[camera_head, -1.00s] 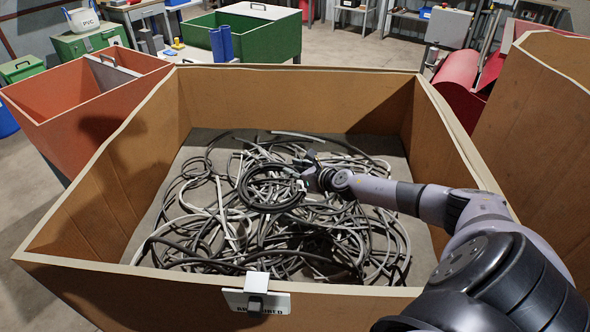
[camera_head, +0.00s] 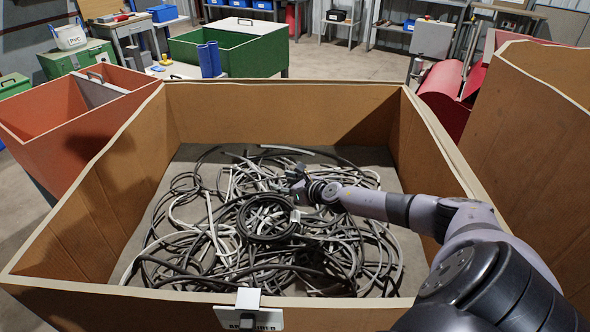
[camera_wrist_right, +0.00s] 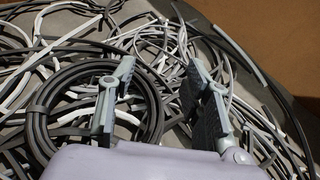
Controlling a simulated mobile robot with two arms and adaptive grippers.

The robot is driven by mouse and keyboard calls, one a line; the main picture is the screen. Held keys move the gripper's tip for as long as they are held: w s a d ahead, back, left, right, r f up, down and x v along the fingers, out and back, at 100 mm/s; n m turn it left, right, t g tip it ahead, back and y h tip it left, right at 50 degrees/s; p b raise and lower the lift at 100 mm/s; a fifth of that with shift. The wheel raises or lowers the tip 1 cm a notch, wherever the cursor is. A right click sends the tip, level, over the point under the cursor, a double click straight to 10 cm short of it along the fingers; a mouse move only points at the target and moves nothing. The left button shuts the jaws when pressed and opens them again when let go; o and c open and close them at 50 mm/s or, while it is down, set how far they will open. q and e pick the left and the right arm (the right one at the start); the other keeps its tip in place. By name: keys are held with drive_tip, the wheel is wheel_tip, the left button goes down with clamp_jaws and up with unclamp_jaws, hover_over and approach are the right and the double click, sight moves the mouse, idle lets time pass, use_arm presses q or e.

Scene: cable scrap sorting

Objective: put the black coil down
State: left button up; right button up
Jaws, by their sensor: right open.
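The black coil (camera_head: 268,217) lies on top of the tangled cable pile inside the large cardboard box (camera_head: 285,105). My right gripper (camera_head: 293,181) is open, just above the pile at the coil's far right side. In the right wrist view the coil (camera_wrist_right: 40,122) shows at the left, partly hidden behind one finger. The fingers of my right gripper (camera_wrist_right: 155,95) are spread wide apart, with loose cables visible between them. One finger overlaps the coil's right side in the picture; I cannot tell if it touches. My left gripper is not in view.
Grey, white and black cables (camera_head: 200,235) cover much of the box floor. The box walls rise around my right arm. An orange bin (camera_head: 75,110) stands left, a green bin (camera_head: 235,45) behind, another cardboard box (camera_head: 540,130) right. Bare floor shows along the box's back.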

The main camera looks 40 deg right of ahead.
drive_tip(key=v, duration=1.2)
drive_tip(key=shift+r+b, duration=0.3)
drive_tip(key=shift+r, duration=0.1)
